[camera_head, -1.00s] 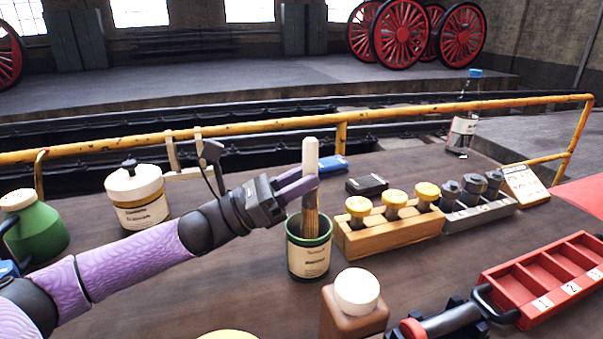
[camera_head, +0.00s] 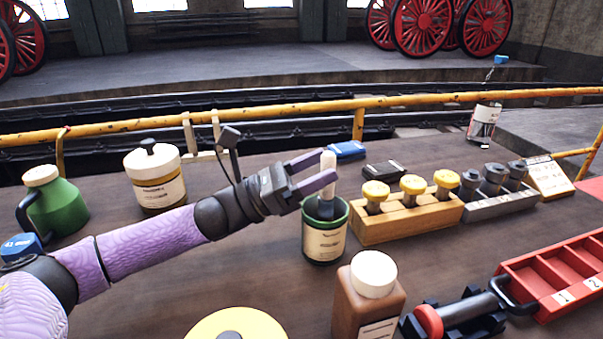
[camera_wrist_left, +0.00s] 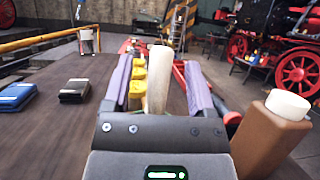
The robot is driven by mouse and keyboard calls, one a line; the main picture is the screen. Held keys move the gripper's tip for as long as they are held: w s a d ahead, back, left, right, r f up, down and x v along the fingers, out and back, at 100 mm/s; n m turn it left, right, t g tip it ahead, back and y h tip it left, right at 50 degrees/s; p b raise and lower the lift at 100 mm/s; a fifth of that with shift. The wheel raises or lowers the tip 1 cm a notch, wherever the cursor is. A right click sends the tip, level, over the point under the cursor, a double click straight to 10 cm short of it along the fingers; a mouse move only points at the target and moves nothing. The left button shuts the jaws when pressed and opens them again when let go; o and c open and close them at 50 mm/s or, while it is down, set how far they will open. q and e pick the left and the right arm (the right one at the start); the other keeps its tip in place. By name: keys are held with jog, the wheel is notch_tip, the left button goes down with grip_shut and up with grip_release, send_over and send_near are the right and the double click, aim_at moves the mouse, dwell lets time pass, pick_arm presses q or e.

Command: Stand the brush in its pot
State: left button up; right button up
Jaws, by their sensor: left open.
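The brush (camera_head: 327,172) stands in the green pot (camera_head: 325,241) with its pale handle up and its lower part inside the pot. The pot has a cream label and stands on the table. My left gripper (camera_head: 325,170) is open, with its purple fingers on either side of the brush handle. In the left wrist view the handle (camera_wrist_left: 159,82) rises between the two spread fingers, with a gap visible beside it. The brush's lower end is hidden in the pot. My right gripper is not in view.
A wooden block with yellow-topped pieces (camera_head: 408,222) stands right of the pot. A brown bottle with a white cap (camera_head: 368,295) stands in front. A cream jar (camera_head: 156,180) and green can (camera_head: 58,205) are at left. A red tray (camera_head: 545,275) lies at right.

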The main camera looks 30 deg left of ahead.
pick_arm(q)
jog(key=p+v, duration=0.2)
jog(key=v, duration=0.7)
jog(key=shift+s+a, duration=0.2)
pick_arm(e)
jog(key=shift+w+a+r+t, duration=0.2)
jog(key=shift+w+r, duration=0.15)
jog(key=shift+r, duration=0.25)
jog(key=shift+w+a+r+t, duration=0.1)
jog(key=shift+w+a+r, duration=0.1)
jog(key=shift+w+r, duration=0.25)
pick_arm(q)
jog(key=shift+f, duration=0.1)
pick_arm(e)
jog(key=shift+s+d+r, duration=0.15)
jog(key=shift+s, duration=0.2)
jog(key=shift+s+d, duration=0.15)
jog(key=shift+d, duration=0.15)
